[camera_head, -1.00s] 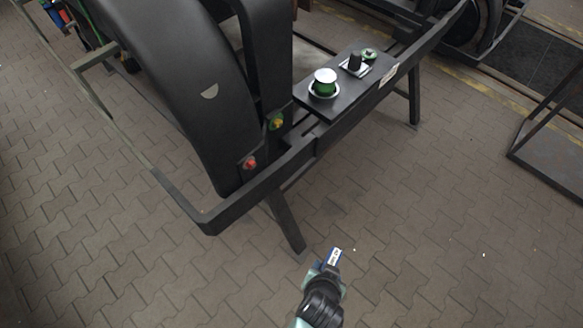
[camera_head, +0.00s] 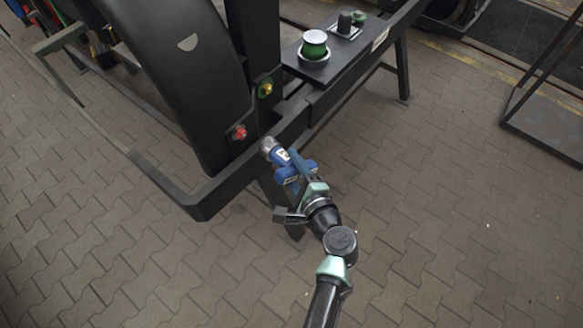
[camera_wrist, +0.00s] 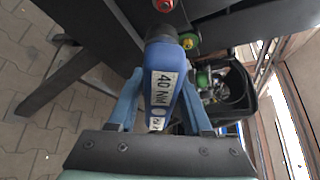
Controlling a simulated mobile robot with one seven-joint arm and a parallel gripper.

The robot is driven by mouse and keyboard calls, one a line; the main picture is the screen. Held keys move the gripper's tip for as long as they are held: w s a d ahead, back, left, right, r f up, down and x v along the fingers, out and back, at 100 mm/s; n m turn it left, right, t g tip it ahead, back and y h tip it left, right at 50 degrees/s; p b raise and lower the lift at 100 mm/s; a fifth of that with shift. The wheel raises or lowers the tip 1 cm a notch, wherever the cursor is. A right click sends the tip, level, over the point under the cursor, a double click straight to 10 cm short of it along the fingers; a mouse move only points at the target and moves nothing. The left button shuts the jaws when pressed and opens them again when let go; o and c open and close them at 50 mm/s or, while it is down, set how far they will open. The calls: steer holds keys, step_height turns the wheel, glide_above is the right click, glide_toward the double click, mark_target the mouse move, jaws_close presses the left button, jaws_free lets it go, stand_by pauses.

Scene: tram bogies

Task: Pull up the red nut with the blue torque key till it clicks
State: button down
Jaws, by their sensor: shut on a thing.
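The red nut (camera_head: 239,132) sits low on the dark curved guard in the head view. It also shows at the top of the wrist view (camera_wrist: 164,5). The blue torque key (camera_head: 281,156) has a grey socket end and a white label reading 40 Nm in the wrist view (camera_wrist: 162,90). My gripper (camera_head: 297,176) is shut on the blue torque key, with a blue finger on each side of it. The key's socket end points up and left toward the red nut and appears apart from it. How far apart in depth I cannot tell.
A yellow nut in a green ring (camera_head: 265,87) sits just up and right of the red nut. A black frame beam (camera_head: 290,131) runs close by the key. A shelf (camera_head: 322,72) holds a green-and-white spool (camera_head: 314,45).

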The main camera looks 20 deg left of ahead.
mark_target(269, 152)
steer(key=shift+n+g+y+b, duration=0.65)
steer(key=shift+y+b, duration=0.55)
steer(key=shift+b, duration=1.05)
steer(key=shift+a+r, duration=0.15)
steer(key=shift+a, duration=0.15)
steer(key=shift+w+a+b, duration=0.1)
steer(key=shift+w+a, duration=0.25)
steer(key=shift+a, duration=0.65)
steer(key=shift+w+a+b, duration=0.15)
steer(key=shift+w+a, duration=0.25)
steer(key=shift+a, duration=0.55)
steer(key=shift+w+a+b, duration=0.1)
steer(key=shift+w+a, duration=0.25)
steer(key=shift+a, duration=0.65)
steer(key=shift+r+m+g+p, duration=0.2)
steer(key=shift+m+p, duration=0.25)
steer(key=shift+p, duration=0.7)
steer(key=shift+f, duration=0.25)
steer(key=shift+r+m+g+p, duration=0.2)
steer(key=shift+m+g+p, duration=0.35)
steer(key=shift+p, duration=0.55)
steer(key=shift+f+m+p, duration=0.2)
steer(key=shift+m+p, duration=0.15)
steer(key=shift+m, duration=0.1)
